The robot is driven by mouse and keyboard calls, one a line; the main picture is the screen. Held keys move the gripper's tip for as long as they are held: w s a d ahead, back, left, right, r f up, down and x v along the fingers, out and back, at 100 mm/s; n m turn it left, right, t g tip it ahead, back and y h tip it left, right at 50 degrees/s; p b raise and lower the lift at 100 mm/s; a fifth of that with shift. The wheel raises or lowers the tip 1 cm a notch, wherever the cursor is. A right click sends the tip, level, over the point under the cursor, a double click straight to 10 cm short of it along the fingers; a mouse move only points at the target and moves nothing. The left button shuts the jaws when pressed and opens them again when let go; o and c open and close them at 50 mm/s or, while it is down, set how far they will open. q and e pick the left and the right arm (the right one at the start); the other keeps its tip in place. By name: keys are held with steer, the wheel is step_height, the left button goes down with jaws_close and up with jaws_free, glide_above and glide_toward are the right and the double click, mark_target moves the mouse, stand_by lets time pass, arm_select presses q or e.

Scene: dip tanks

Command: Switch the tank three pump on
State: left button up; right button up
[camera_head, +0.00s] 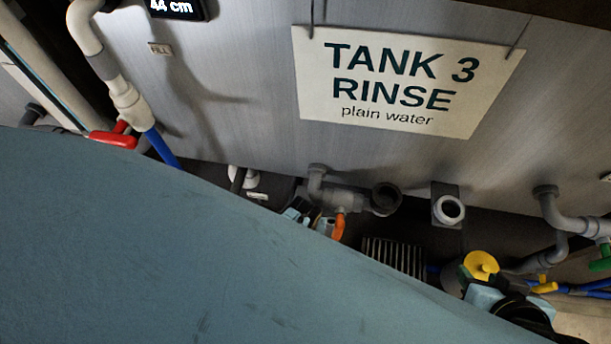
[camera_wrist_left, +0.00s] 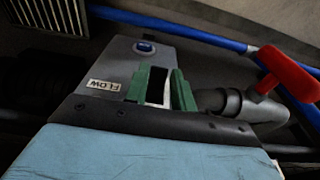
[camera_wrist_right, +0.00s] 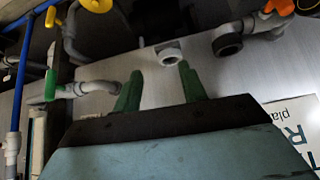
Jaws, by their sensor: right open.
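The tank 3 sign (camera_head: 405,85) hangs on the tank wall. The pump's switch cannot be made out for sure.
Pipes run below the sign, with an orange handle (camera_head: 339,224), a yellow knob (camera_head: 481,265) and a green valve handle (camera_head: 602,258). A red handle (camera_wrist_left: 288,75) is right of the left gripper. A ribbed block (camera_head: 392,255) stands low. My arm hides the lower left.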

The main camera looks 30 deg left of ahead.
arm_select(q)
steer(key=o, duration=0.3)
steer(key=shift+o, duration=0.2)
step_height(320, 180, up, 13)
steer(key=s+p, duration=0.2)
steer(key=p, duration=0.7)
steer(key=shift+d+r, duration=0.15)
steer(key=shift+d, duration=0.15)
arm_select(e)
steer(key=s+d+f+g+h, duration=0.1)
steer(key=s+d+f, duration=0.3)
steer(key=f, duration=0.6)
steer(key=s+d+f+g+h, duration=0.1)
steer(key=s+d+f+g, duration=0.3)
steer(key=f, duration=0.7)
steer(key=shift+s+d, duration=0.6)
steer(key=shift+d, duration=0.3)
